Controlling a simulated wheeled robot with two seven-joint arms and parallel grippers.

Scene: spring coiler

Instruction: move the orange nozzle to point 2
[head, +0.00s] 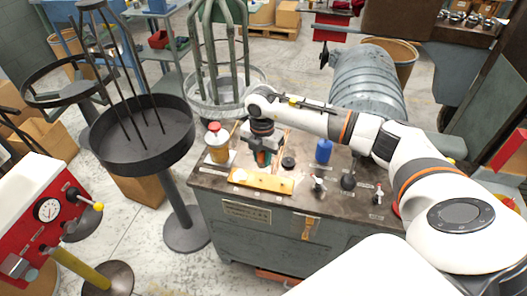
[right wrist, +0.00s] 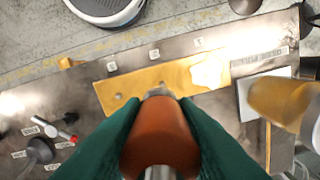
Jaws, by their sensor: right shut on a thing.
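The orange nozzle (right wrist: 160,135) is between the green fingers of my right gripper (right wrist: 160,150), which are shut on it. In the head view my right gripper (head: 263,158) hangs over the back edge of a yellow plate (head: 250,180) on the workbench. In the right wrist view the nozzle's grey tip overlaps the yellow plate (right wrist: 135,88); I cannot tell whether they touch. Three small white tags, left (right wrist: 112,66), middle (right wrist: 154,54) and right (right wrist: 199,42), lie along the plate's side; their markings are too small to read. My left gripper is not in view.
A red-capped amber bottle (head: 217,145) stands left of the gripper. A dark puck (head: 288,162), a blue cylinder (head: 323,150) and small fittings (head: 318,184) are to its right on the workbench (head: 285,204). A round black tray stand (head: 125,150) is further left.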

